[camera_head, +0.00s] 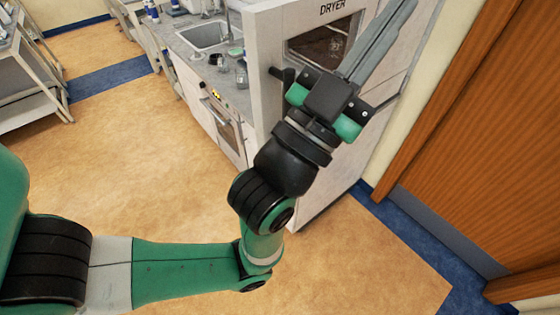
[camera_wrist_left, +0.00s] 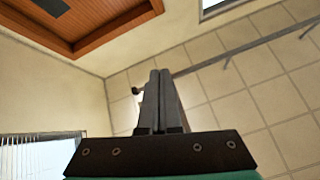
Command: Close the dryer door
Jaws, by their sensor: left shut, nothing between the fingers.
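The dryer (camera_head: 262,45) is a white upright cabinet at the top centre of the head view, marked DRYER. Its door has a dark window (camera_head: 325,42) and a dark handle (camera_head: 283,74) on the left side. My arm covers much of the front, so I cannot tell how far the door stands open. My left gripper (camera_head: 402,14) is in front of the dryer, its long grey fingers together and empty, pointing up and right across the front. I cannot tell whether they touch it. The closed fingers also show in the left wrist view (camera_wrist_left: 160,85). My right gripper is out of view.
A counter with a sink (camera_head: 205,36), glassware (camera_head: 240,75) and an oven (camera_head: 222,122) adjoins the dryer on the left. A brown wooden door (camera_head: 490,130) stands at the right. The tan floor (camera_head: 130,140) is clear. The wrist view shows ceiling and walls.

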